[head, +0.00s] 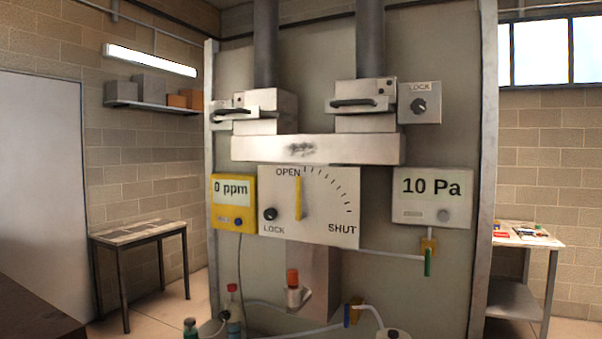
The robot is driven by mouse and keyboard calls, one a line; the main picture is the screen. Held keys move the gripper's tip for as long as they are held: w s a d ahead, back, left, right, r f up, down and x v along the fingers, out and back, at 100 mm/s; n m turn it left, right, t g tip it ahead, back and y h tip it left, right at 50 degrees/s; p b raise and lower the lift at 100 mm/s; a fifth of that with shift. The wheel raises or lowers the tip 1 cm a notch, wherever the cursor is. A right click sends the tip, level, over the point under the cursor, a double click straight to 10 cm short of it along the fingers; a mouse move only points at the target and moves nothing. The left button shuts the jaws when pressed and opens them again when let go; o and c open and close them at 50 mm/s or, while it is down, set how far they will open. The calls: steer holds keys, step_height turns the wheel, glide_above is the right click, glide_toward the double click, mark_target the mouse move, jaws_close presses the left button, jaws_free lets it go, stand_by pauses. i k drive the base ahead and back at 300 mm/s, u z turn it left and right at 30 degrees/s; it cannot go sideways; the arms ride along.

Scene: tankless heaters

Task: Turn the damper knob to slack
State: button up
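A pale damper plate (330,215) is on the grey panel ahead, marked OPEN at top, SHUT at lower right and LOCK at lower left. Its yellow lever (298,198) stands upright, its tip just right of the word OPEN. A small black knob (270,214) sits above the word LOCK on this plate. A second black knob (419,106) is on a separate box, also marked LOCK, at the upper right. No "slack" mark is readable. Which way either knob is turned is too small to tell. My gripper is not in view.
A yellow meter (233,212) reads 0 ppm; a white gauge (432,188) reads 10 Pa. Two dark-handled slides (352,103) (236,111) sit below grey pipes. Tables (140,234) (531,242) stand either side.

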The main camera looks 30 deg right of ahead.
mark_target(270, 213)
steer(key=z, duration=0.05)
steer(key=k, duration=0.4)
steer(key=u, duration=0.2)
steer(key=i, duration=0.8)
steer(key=u, duration=0.75)
